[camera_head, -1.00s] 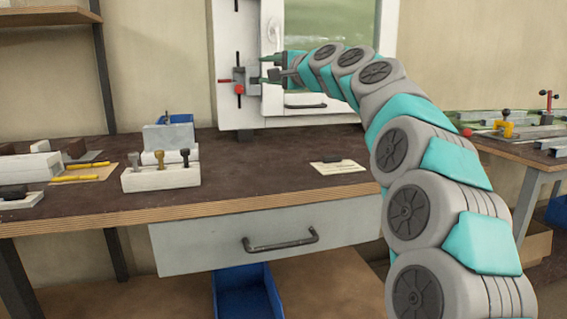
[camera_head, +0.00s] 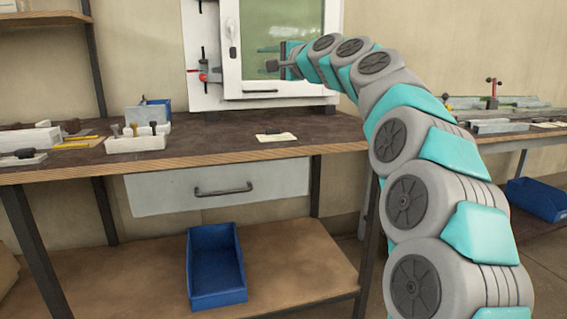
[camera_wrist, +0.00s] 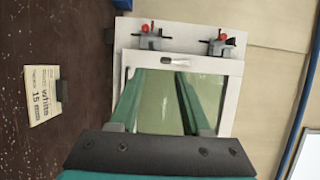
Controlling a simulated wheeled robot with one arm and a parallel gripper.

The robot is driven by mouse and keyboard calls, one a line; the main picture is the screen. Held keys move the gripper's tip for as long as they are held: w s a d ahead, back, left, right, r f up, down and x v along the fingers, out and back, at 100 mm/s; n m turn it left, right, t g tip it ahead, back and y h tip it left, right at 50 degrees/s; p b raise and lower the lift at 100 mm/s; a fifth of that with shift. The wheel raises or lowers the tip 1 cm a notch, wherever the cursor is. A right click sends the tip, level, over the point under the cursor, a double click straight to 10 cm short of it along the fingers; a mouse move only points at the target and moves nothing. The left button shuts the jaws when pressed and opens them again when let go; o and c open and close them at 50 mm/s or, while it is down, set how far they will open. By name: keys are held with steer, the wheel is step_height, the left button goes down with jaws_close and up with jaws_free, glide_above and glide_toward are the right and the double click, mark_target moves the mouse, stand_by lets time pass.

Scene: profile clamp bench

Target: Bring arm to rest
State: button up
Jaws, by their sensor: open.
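My gripper (camera_head: 268,57) is raised in front of the pane of the white-framed window (camera_head: 232,50), with my arm reaching in from the right. Its teal fingers are apart with nothing seen between them. In the wrist view my gripper (camera_wrist: 160,78) points toward the same window (camera_wrist: 232,95), and its spread fingers overlap the glass. Two clamps with red knobs, one at the left (camera_wrist: 148,38) and one at the right (camera_wrist: 222,42), sit on the white board beside the frame. In the head view a red-knobbed clamp (camera_head: 205,77) is left of the window.
The bench (camera_head: 215,145) holds a white block with several knobbed pieces (camera_head: 137,142) and a label card (camera_head: 276,137). A drawer (camera_head: 160,192) is below, with a blue bin (camera_head: 215,270) on the lower shelf. Another bench (camera_head: 520,135) stands at the right.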

steer(key=s+d+f+n+g+h, duration=0.1)
steer(key=s+f+n+g+h, duration=0.2)
steer(key=s+f, duration=0.9)
steer(key=s+d+f+n+g+h, duration=0.15)
steer(key=s+f+n+g, duration=0.3)
steer(key=s+f, duration=0.7)
steer(key=s+d+f+n+g+h, duration=0.1)
steer(key=s+d+f+g+h, duration=0.1)
steer(key=s+d+f, duration=0.3)
steer(key=s+d+f+g+h, duration=0.2)
steer(key=s+d+f, duration=0.4)
steer(key=s+f, duration=0.6)
steer(key=s+d+f+n+g+h, duration=0.1)
steer(key=s+d+f+g+h, duration=0.2)
steer(key=s+f, duration=0.5)
steer(key=s+d+g, duration=0.1)
steer(key=s+d, duration=0.1)
steer(key=s, duration=0.4)
steer(key=shift+s+d+f+n, duration=0.35)
steer(key=shift+s, duration=0.05)
